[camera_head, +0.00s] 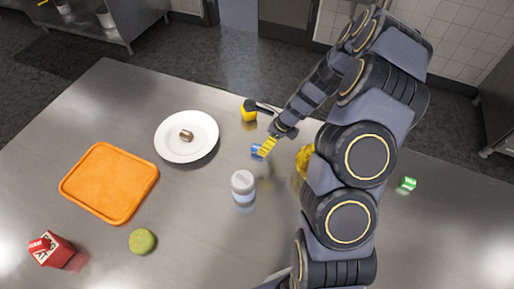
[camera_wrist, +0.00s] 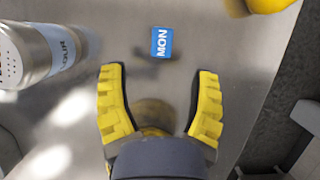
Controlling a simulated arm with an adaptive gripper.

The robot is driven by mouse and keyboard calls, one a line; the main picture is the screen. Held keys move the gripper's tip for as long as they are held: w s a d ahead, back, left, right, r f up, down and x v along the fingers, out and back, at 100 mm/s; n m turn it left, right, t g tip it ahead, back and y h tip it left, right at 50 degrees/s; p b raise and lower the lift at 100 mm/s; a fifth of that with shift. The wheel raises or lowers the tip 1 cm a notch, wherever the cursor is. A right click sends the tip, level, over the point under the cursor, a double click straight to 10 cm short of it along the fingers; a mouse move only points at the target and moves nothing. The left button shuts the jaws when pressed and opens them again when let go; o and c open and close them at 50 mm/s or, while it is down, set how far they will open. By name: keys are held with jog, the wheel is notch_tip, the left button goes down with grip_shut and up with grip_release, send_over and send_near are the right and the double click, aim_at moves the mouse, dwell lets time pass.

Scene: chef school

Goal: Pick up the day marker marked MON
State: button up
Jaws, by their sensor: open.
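The day marker marked MON (camera_wrist: 161,43) is a small blue block with white letters. In the wrist view it lies on the steel table ahead of my fingertips, near the top centre. In the head view the blue marker (camera_head: 257,150) shows beside my yellow fingers. My gripper (camera_wrist: 158,74) is open and empty, and its two yellow fingers are spread apart. In the wrist view the marker is roughly in line with the gap and beyond the tips. In the head view my gripper (camera_head: 268,147) partly overlaps the marker's right side.
A labelled shaker (camera_head: 243,184) stands close by; it also shows in the wrist view (camera_wrist: 35,50). Yellow objects (camera_head: 249,112) (camera_head: 304,160) lie near my arm. A green marker (camera_head: 406,184) lies right. A plate (camera_head: 171,150), orange tray (camera_head: 80,190), green round item (camera_head: 142,241) and red carton (camera_head: 52,248) are left.

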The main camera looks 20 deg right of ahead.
aim_at(257, 147)
jog(key=x, duration=0.6)
jog(key=shift+w+a+f, duration=0.25)
jog(key=shift+w+f, duration=0.05)
grip_shut()
